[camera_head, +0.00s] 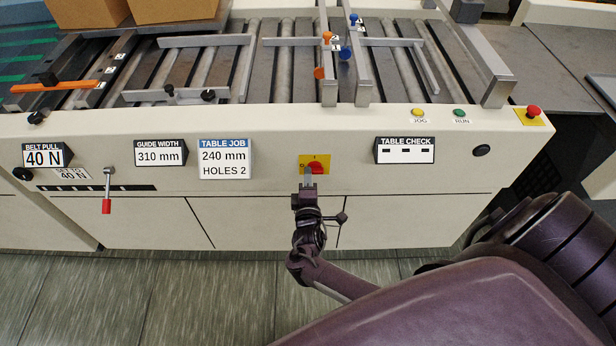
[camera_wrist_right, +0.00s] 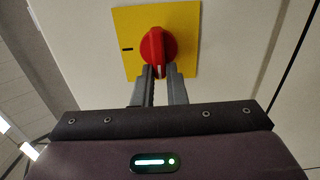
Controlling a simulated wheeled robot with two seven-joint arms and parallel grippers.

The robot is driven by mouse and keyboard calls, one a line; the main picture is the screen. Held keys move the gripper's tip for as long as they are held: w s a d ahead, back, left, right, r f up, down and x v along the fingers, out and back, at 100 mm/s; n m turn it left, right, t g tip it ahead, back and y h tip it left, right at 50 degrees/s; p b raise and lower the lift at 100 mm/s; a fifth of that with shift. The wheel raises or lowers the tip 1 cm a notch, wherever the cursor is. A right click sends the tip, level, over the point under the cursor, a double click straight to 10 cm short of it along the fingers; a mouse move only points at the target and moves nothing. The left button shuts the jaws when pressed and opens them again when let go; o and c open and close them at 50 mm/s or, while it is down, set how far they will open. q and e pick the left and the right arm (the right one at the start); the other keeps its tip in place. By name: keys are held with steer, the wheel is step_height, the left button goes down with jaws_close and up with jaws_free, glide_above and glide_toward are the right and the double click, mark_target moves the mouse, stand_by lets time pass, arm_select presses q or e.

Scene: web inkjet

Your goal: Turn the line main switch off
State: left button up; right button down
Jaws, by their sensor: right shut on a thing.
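The line main switch is a red rotary knob (camera_head: 317,167) on a yellow plate (camera_head: 304,158), on the machine's front panel. In the right wrist view the red knob (camera_wrist_right: 157,44) has its grip ridge upright, with a white mark at its lower end. A short black mark is on the left of the yellow plate (camera_wrist_right: 186,20). My right gripper (camera_head: 308,172) reaches the knob from below. In the wrist view its fingers (camera_wrist_right: 160,73) are shut on the knob's lower end. My left gripper is in neither view.
A red-handled lever (camera_head: 106,204) hangs at the panel's left. A red stop button (camera_head: 533,111), a yellow JOG button (camera_head: 418,112) and a green RUN button (camera_head: 459,113) are at the upper right. Label boards flank the switch. The floor in front is clear.

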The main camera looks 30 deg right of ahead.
stand_by(0.3)
steer(key=c, duration=1.5)
jaws_free()
steer(key=shift+o, duration=0.2)
steer(key=shift+s+a, duration=0.1)
steer(key=v, duration=0.7)
steer(key=shift+s, duration=0.25)
steer(key=shift+a, duration=0.1)
